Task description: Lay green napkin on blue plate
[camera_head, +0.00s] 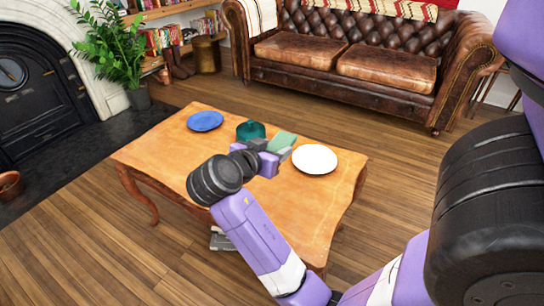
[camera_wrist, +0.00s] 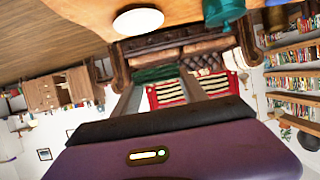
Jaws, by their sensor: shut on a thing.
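The green napkin (camera_head: 283,141) is at the tips of my gripper (camera_head: 274,153), above the wooden table, between a teal lidded pot and a white plate. The wrist view shows the napkin (camera_wrist: 155,73) between the two fingers, and my gripper is shut on it. The blue plate (camera_head: 206,121) lies flat and empty on the far left part of the table. My gripper is to the right of the blue plate, well apart from it. The fingers hide part of the napkin.
The wooden table (camera_head: 165,152) also bears the teal pot (camera_head: 250,130) and the white plate (camera_head: 315,159). The pot stands between the blue plate and my gripper. A brown leather sofa (camera_head: 345,55) is behind the table. The table's left part is clear.

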